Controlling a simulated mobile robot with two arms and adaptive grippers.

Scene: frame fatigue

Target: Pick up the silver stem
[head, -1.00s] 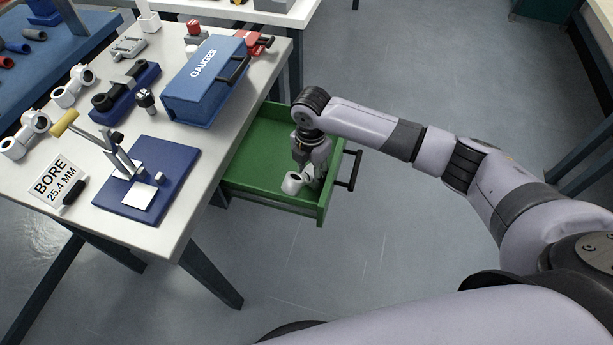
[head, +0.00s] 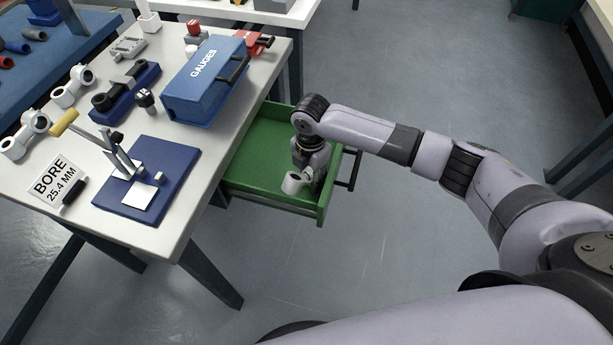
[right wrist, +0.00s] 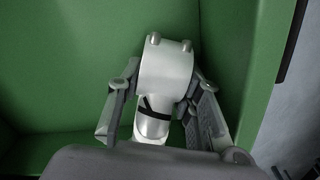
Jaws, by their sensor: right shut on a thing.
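The silver stem (head: 292,183) is in the open green drawer (head: 240,182), near its front end. It has a wide, pale cylindrical head. My right gripper (head: 307,176) reaches down into the drawer and is shut on the silver stem. In the right wrist view the stem (right wrist: 166,75) lies between the two fingers (right wrist: 160,115), with its round head pointing away and two small knobs on the head's far edge. A dark band crosses its narrower part. The gripper body hides the near end. I cannot tell whether the stem touches the drawer floor. My left gripper is out of view.
The drawer's walls stand close around my right gripper, with a black handle (head: 349,168) on its front. The white table (head: 188,226) beside it carries a blue gauges box (head: 203,85), a blue bore stand (head: 165,165), a sign (head: 57,180) and several pale rod-like parts.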

